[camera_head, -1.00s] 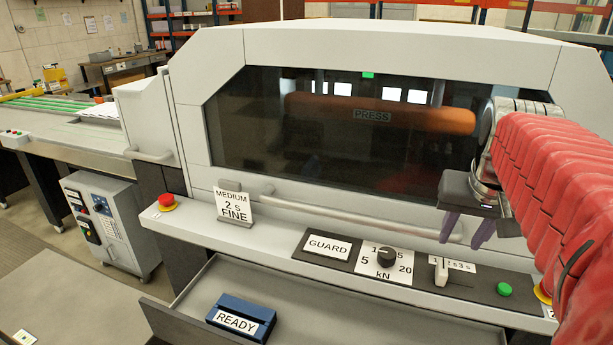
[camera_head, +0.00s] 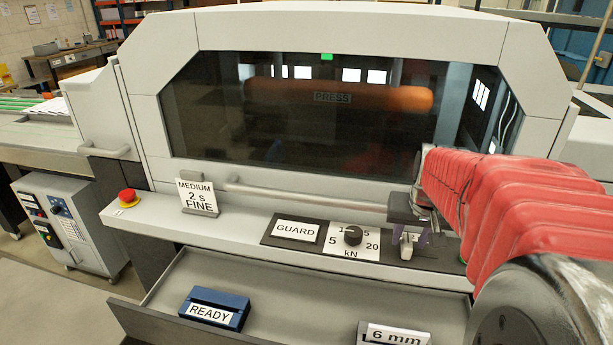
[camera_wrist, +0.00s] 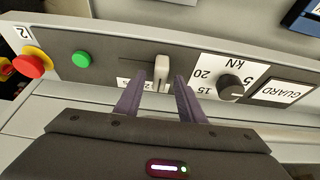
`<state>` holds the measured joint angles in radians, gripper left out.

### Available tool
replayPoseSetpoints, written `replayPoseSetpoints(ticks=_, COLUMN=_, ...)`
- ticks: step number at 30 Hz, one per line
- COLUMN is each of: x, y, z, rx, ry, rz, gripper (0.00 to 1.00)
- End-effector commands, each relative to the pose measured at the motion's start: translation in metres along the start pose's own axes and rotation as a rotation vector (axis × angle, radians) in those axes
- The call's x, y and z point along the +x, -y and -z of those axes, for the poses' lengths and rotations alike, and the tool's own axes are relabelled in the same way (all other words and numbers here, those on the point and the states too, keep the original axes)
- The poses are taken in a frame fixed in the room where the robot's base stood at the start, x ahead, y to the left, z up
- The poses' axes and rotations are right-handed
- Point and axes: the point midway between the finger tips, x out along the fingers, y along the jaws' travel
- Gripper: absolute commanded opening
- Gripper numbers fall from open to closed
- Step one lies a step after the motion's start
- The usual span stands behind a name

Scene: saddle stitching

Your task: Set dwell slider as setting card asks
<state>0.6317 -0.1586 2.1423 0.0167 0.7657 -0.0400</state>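The setting card (camera_head: 198,197) stands on the press ledge at the left and reads "MEDIUM 2 s FINE". The dwell slider's pale handle (camera_head: 407,246) is on the dark panel right of the kN knob; it also shows in the wrist view (camera_wrist: 161,70). Its scale label (camera_wrist: 132,83) is mostly hidden by my gripper and the handle, so I cannot read the setting now. My gripper (camera_head: 410,235) is over the slider, pointing down. In the wrist view its two purple fingers (camera_wrist: 160,82) are open, one on each side of the handle, with gaps visible.
The kN knob (camera_head: 352,235) and GUARD plate (camera_head: 297,230) are left of the slider. A green button (camera_wrist: 81,59) and red stop button (camera_wrist: 31,64) lie on its other side. A handrail (camera_head: 300,197) runs behind. The open drawer below holds a READY block (camera_head: 213,309) and a 6 mm block (camera_head: 396,335).

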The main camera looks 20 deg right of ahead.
Motion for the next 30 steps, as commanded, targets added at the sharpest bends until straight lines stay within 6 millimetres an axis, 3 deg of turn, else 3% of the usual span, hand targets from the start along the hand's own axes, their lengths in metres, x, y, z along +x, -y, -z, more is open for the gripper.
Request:
replayPoseSetpoints(ticks=12, x=0.0076, y=0.0003, z=-0.0001, rx=-0.001, ry=-0.001, rz=0.0, gripper=0.35)
replayPoseSetpoints(ticks=27, x=0.0076, y=0.0003, z=0.0001, rx=-0.001, ry=0.0, rz=0.0, gripper=0.0)
replayPoseSetpoints(ticks=30, x=0.0075, y=0.0003, z=0.0001, rx=-0.001, ry=0.0, rz=0.0, gripper=0.0)
